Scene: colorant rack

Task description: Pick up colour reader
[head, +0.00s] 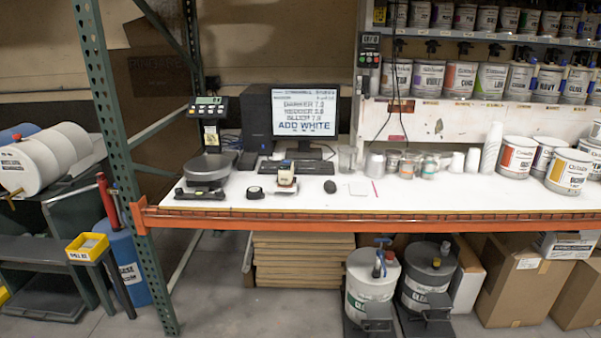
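No object is clearly labelled as the colour reader. A small pale device with a dark and tan top (286,176) stands on a light pad near the front of the white bench (420,203), left of the mouse; it may be the colour reader. A dark handheld-like unit with a small lit display (370,42) is mounted on the rack post right of the monitor; I cannot tell which of these is the reader. My gripper is not in view.
A scale (208,165) stands left on the bench, with a small black round object (255,192), keyboard (304,167), mouse (330,186) and monitor (304,110) to its right. Cups and cans fill the back right. The orange beam (400,221) edges the bench; floor in front is partly clear.

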